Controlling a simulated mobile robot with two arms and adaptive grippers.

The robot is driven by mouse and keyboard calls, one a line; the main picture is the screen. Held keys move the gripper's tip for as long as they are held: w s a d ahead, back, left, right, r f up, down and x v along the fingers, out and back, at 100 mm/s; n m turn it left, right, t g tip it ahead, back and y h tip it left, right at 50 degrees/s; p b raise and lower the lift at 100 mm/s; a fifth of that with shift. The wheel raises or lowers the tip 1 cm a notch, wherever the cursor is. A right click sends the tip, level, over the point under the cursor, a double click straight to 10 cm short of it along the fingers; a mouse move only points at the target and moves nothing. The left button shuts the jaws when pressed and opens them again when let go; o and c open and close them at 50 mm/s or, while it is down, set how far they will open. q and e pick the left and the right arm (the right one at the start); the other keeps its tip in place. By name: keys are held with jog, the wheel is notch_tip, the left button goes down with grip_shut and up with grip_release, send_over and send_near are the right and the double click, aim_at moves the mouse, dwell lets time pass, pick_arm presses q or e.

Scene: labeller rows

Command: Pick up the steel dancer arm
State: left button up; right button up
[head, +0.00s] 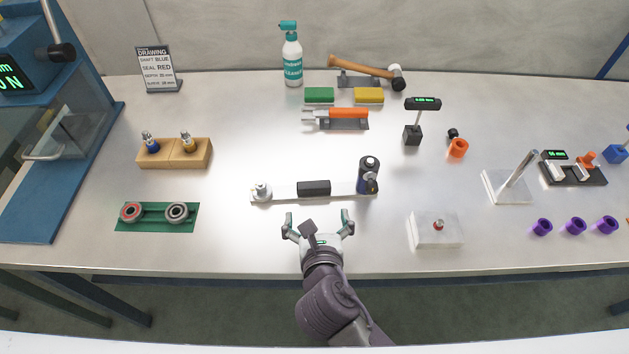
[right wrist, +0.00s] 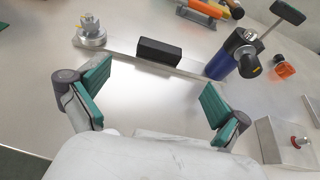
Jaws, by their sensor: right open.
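The steel dancer arm (head: 341,188) lies flat on the metal bench, running left to right. It has a black block (head: 314,187) at its middle, a steel round piece (head: 262,190) at its left end and a dark blue cylinder (head: 367,177) at its right end. My right gripper (head: 318,217) is open and empty, just in front of the arm. In the right wrist view the black block (right wrist: 159,51) shows beyond the two spread green fingertips (right wrist: 158,76), apart from them. My left gripper is not in view.
A green tray with two bearings (head: 154,217) lies at left. An orange-handled tool (head: 348,113) rests behind the arm. The bench between gripper and arm is clear.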

aim_at(314, 188)
jog(key=x, duration=0.3)
jog(key=shift+w, duration=0.15)
jog(key=shift+x, duration=1.2)
jog(key=shift+w+f, duration=0.15)
jog(key=shift+p+x, duration=0.3)
jog(key=shift+x, duration=1.85)
jog(key=shift+w+f, duration=0.3)
jog(key=shift+w, duration=0.05)
jog(key=shift+s, duration=0.1)
jog(key=shift+c, duration=0.2)
jog(key=shift+d, duration=0.1)
jog(key=shift+c, duration=1.2)
jog(key=c, duration=1.1)
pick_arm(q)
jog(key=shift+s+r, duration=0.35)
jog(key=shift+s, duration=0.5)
pick_arm(e)
jog(key=shift+r, duration=0.15)
jog(key=shift+c, duration=0.7)
